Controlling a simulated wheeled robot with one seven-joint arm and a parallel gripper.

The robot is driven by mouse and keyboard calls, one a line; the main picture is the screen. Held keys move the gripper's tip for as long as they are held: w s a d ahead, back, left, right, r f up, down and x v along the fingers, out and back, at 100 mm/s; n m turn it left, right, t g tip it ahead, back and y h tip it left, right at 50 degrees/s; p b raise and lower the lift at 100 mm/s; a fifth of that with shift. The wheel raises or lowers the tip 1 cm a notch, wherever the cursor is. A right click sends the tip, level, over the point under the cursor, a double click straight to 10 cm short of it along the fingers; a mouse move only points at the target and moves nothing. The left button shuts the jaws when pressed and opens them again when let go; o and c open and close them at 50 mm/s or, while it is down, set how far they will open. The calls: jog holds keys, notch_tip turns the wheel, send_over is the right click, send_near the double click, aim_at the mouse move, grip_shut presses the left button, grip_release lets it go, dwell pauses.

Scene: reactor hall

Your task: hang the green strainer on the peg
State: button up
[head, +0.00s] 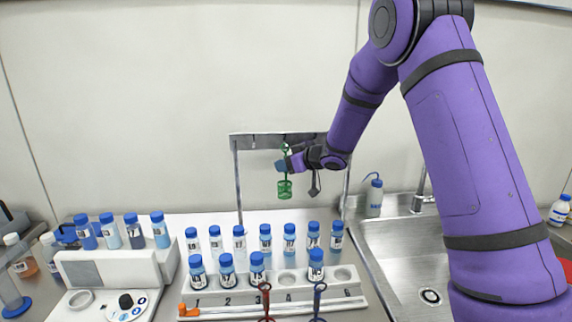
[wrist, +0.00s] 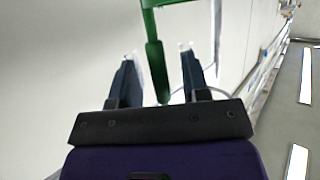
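The green strainer (head: 285,188) hangs upright below the grey bar of the rack (head: 252,142) in the head view. Its handle top reaches the bar, but whether it sits on a peg is too small to tell. My gripper (head: 284,165) is at the strainer's handle, in front of the rack. In the wrist view the green handle (wrist: 154,60) lies between the two fingers of my gripper (wrist: 158,65), with a gap on each side. The fingers are apart, so my gripper is open around the handle.
A white numbered bottle holder (head: 340,299) with several blue-capped bottles stands below the rack. A red tool (head: 265,300) and a blue tool (head: 318,300) are at its front. A sink (head: 400,262) and wash bottle (head: 375,197) are right. A white device (head: 105,268) is left.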

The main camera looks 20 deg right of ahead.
jog(key=shift+d+f, duration=0.1)
jog(key=shift+d, duration=0.3)
